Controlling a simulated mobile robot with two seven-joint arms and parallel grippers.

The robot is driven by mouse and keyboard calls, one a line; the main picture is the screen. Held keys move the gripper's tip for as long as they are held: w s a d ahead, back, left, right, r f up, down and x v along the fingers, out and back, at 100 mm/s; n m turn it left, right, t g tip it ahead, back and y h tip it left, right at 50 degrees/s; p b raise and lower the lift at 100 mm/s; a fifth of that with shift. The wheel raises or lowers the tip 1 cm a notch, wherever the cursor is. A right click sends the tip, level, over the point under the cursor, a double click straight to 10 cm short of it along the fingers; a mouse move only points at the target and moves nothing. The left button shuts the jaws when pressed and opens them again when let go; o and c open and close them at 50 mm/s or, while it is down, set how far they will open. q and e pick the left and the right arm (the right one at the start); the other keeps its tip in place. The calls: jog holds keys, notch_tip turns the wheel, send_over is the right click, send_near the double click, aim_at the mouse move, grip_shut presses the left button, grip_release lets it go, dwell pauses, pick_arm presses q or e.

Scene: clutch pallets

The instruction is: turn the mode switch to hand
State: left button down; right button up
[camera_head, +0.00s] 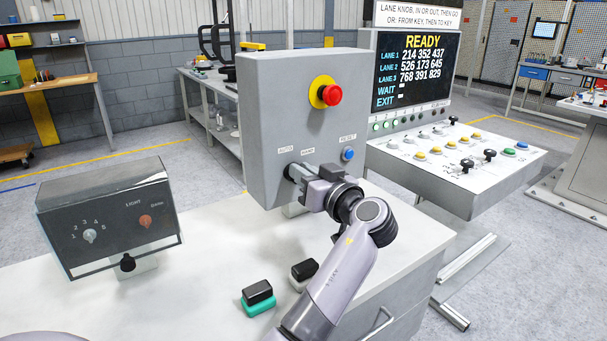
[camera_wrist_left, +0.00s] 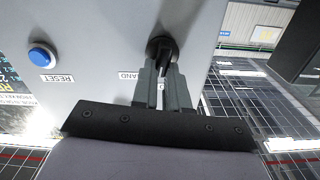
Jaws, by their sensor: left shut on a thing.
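The mode switch is a black knob on the front of a grey control box (camera_head: 290,100), under the AUTO and HAND labels. In the head view it is mostly hidden by my left gripper (camera_head: 300,172). In the left wrist view the mode switch (camera_wrist_left: 160,46) shows its black handle between the two grey fingers of my left gripper (camera_wrist_left: 163,75). The gripper is shut on that handle. The HAND label is partly covered by a finger in the wrist view. I cannot tell for sure which label the handle points to. My right gripper is not in view.
The box also carries a red emergency button (camera_head: 332,95) and a blue RESET button (camera_head: 348,154). A dark box with dials (camera_head: 110,218) stands left on the white bench (camera_head: 210,260). Two small black-topped blocks lie in front. A lane console (camera_head: 470,190) stands behind right.

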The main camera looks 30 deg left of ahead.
pick_arm(q)
jog(key=m+p, duration=0.1)
jog(key=m, duration=0.5)
jog(key=w+m+p, duration=0.1)
jog(key=m, duration=0.3)
jog(key=shift+d+f+p, duration=0.15)
jog(key=shift+p, duration=0.15)
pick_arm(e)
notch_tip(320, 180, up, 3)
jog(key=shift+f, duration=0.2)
pick_arm(q)
jog(key=c, duration=1.1)
grip_release()
jog(key=shift+f, duration=0.1)
jog(key=shift+c, duration=0.2)
jog(key=shift+s+d+f, duration=0.1)
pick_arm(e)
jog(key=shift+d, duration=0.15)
